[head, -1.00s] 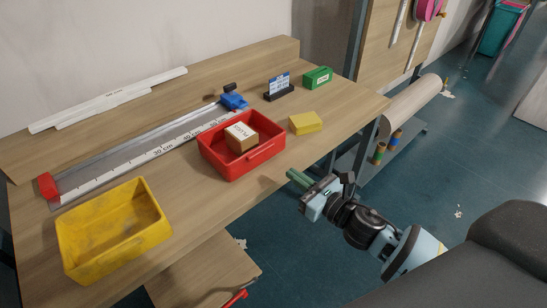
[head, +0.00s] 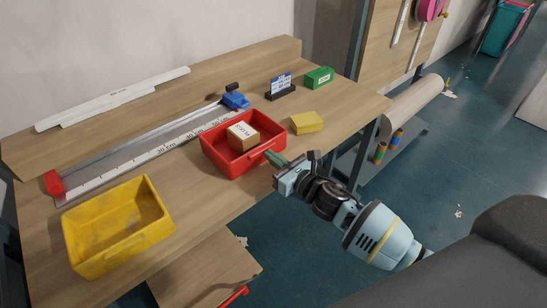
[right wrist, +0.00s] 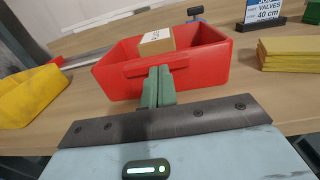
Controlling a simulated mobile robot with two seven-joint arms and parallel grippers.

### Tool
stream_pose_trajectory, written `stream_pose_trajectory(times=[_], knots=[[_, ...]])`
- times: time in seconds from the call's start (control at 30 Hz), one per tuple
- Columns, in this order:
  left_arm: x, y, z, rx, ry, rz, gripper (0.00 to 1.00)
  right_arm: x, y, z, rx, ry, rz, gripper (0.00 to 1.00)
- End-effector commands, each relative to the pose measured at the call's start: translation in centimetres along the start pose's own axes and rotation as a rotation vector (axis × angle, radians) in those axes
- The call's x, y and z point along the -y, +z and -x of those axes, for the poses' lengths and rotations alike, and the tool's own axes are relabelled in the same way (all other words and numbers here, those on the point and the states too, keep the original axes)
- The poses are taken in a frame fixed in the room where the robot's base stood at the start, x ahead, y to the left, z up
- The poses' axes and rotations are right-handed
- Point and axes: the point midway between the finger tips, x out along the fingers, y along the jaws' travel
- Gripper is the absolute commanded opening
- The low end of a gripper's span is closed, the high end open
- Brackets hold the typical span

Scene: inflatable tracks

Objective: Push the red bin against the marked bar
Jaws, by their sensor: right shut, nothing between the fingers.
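The red bin (head: 233,169) sits on the workbench, with a labelled brown box (head: 243,135) inside. Behind it lies the long metal bar (head: 150,147) with a centimetre scale, a red end piece and a blue clamp. The bin's far rim overlaps the scale in the head view; I cannot tell if they touch. My right gripper (head: 274,158) is shut and empty, its green fingertips at the bin's near wall. In the right wrist view the fingertips (right wrist: 158,76) stand before the red bin (right wrist: 205,73), touching or almost touching it. My left gripper is not in view.
A yellow bin (head: 120,245) stands at the near left of the bench. A yellow block (head: 307,123), a blue sign (head: 281,86) and a green box (head: 319,77) stand right of and behind the red bin. White strips (head: 115,97) lie at the back.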

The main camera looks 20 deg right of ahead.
Motion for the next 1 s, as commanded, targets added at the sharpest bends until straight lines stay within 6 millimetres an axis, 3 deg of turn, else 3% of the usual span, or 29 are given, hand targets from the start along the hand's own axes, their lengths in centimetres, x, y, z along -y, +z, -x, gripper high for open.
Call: stream_pose_trajectory(times=[0.17,0.6,1.0], knots=[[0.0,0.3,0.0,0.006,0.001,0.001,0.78,0.0,-0.1,-0.7,0.001,0.0,-0.001,0.0],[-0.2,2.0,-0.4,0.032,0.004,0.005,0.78,0.0,-0.2,-6.5,-0.001,0.0,-0.001,0.0],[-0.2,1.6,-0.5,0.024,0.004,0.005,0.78,0.0,0.0,-6.9,0.0,-0.001,-0.001,0.0]])
